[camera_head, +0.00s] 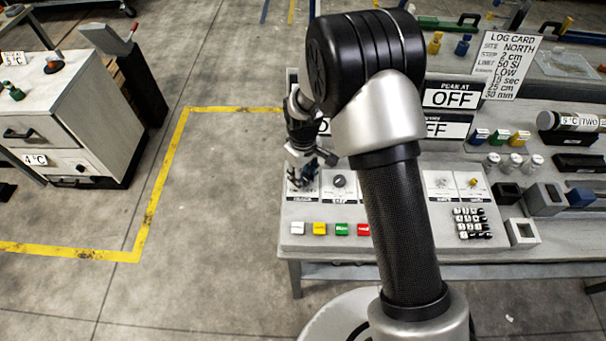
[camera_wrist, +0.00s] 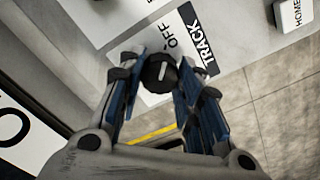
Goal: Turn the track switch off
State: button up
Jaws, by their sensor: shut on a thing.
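The track switch (camera_wrist: 160,73) is a round black knob with a pale pointer line. It sits on a white plate marked OFF, with a black TRACK label (camera_wrist: 204,52) beside it in the wrist view. My gripper (camera_wrist: 158,80) has its blue-padded fingers on both sides of the knob, shut on it. The pointer line runs roughly up and down in that view; which mark it points at I cannot tell. In the head view my gripper (camera_head: 303,177) is down at the left end of the panel, and it hides the knob there.
Another knob (camera_head: 339,181) stands just right of my gripper. White, yellow, green and red buttons (camera_head: 342,229) line the panel's front edge. A keypad (camera_head: 472,222) and several small containers are farther right. The floor left of the bench (camera_head: 215,230) is clear.

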aim_at(303, 177)
jog(key=o, duration=1)
jog(key=shift+o, duration=0.2)
notch_tip(303, 177, up, 12)
